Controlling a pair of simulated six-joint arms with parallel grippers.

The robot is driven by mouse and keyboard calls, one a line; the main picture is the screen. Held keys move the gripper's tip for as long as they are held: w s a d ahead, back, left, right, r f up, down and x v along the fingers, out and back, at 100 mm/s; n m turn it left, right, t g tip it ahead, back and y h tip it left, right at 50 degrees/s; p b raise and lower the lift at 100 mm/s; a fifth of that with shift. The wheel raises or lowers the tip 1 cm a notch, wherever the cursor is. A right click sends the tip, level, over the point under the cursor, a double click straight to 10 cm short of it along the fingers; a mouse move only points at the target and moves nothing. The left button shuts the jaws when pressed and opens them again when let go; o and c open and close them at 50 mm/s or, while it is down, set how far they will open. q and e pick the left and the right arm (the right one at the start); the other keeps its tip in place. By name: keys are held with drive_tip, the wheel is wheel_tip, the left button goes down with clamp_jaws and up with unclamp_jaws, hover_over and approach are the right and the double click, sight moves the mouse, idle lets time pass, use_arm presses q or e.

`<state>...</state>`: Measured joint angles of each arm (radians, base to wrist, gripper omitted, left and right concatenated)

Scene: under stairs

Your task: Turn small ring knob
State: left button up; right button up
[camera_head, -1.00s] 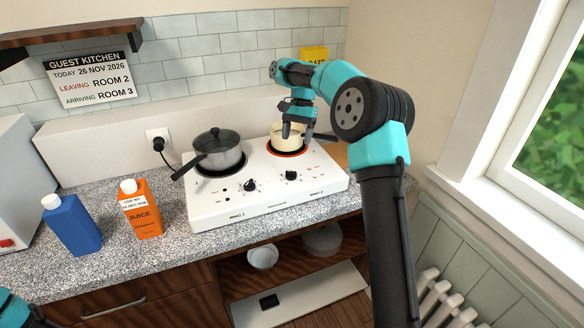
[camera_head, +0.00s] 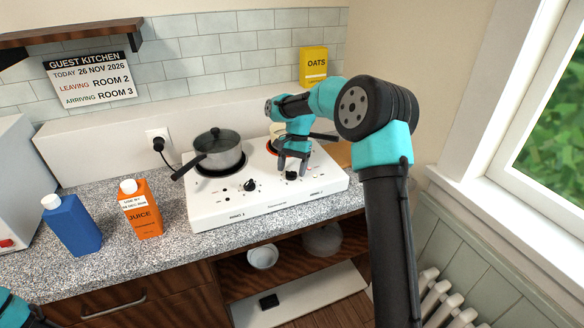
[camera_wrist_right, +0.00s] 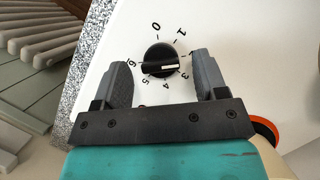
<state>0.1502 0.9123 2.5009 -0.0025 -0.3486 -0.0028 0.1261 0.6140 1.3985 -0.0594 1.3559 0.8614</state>
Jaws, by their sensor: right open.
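The right black knob (camera_head: 291,176) is on the front of the white two-ring hotplate (camera_head: 250,206). In the right wrist view the knob (camera_wrist_right: 159,58) has a dial marked 0 to 6. Its white pointer line points right, about between 2 and 3. My right gripper (camera_head: 292,171) is open above this knob. In the wrist view my right gripper (camera_wrist_right: 161,58) has one finger on each side of the knob, with gaps between. The cream pot (camera_head: 276,131) on the small ring is partly hidden by my arm. My left gripper is out of view.
A dark lidded pan (camera_head: 220,153) stands on the large ring, with its knob (camera_head: 250,185) in front. An orange juice carton (camera_head: 140,210) and a blue carton (camera_head: 72,225) stand left of the hotplate. A yellow oats box (camera_head: 313,66) is at the back.

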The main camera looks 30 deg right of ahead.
drive_tip(key=shift+c, duration=0.4)
drive_tip(key=c, duration=0.8)
drive_tip(key=shift+c, duration=0.2)
drive_tip(key=shift+n, duration=0.4)
drive_tip(key=n+g+h, duration=0.1)
drive_tip(key=n, duration=0.2)
drive_tip(key=shift+w+a, duration=0.1)
drive_tip(key=shift+w, duration=0.05)
drive_tip(key=n+h, duration=0.1)
drive_tip(key=n, duration=0.3)
drive_tip(key=shift+a+n+g+h, duration=0.15)
drive_tip(key=shift+n+g+h, duration=0.15)
drive_tip(key=shift+n+h, duration=0.1)
drive_tip(key=n+h, duration=0.1)
drive_tip(key=n, duration=0.3)
drive_tip(key=shift+a+n+h, duration=0.15)
drive_tip(key=shift+n+h, duration=0.15)
drive_tip(key=shift+h, duration=0.1)
drive_tip(key=n, duration=0.2)
drive_tip(key=n+h, duration=0.1)
drive_tip(key=n, duration=0.1)
drive_tip(key=shift+a+n+t+h, duration=0.1)
drive_tip(key=shift+n+t+h, duration=0.2)
drive_tip(key=shift+n+t, duration=0.1)
